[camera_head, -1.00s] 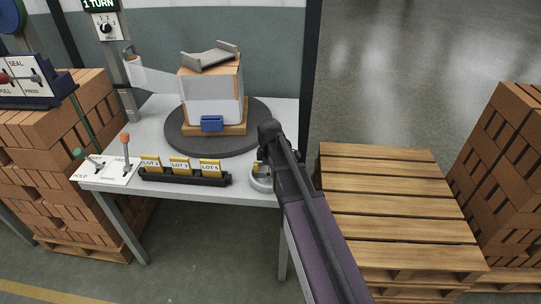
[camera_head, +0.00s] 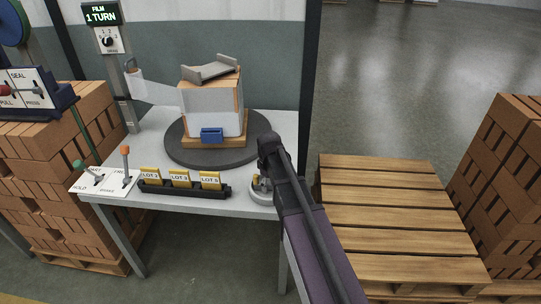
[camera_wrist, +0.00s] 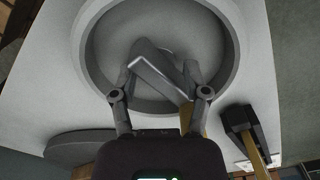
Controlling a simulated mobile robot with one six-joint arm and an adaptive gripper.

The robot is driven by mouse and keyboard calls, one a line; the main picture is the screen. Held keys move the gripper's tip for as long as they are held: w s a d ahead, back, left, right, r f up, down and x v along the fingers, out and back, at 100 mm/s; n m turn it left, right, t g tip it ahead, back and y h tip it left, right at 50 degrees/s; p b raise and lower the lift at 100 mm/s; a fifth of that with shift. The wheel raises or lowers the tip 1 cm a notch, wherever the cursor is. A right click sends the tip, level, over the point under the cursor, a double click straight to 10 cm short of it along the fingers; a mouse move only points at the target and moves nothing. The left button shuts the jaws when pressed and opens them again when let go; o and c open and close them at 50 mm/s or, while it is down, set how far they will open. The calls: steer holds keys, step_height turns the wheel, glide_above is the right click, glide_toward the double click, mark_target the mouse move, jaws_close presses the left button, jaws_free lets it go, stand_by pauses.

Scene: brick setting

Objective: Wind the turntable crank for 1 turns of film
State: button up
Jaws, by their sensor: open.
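The grey turntable (camera_head: 176,149) carries a film-wrapped brick stack (camera_head: 211,108) with a blue clip. A film strip (camera_head: 158,92) runs from the post at left to the stack. The crank's round pale base (camera_head: 261,193) is at the table's right front corner, partly hidden by my arm. In the wrist view a pale ring (camera_wrist: 90,52) fills the top, with a grey metal bar (camera_wrist: 162,80) inside it. My gripper (camera_wrist: 161,73) is open over the ring, one finger on each side of the bar. I cannot tell if the fingers touch it.
The film display (camera_head: 101,13) reads 1 TURN, above a dial. A black rack (camera_head: 185,190) with lot tags and a lever panel (camera_head: 105,180) sit along the table's front. A wooden pallet (camera_head: 395,210) is right of the table; brick stacks (camera_head: 508,165) stand at both sides.

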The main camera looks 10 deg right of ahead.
mark_target(270, 185)
steer(key=m, duration=0.4)
steer(key=shift+m, duration=0.3)
steer(key=m, duration=1.4)
step_height(270, 185, up, 14)
steer(key=s+m+p, duration=0.1)
steer(key=m+p, duration=0.8)
steer(key=p, duration=0.5)
stand_by(1.3)
stand_by(0.6)
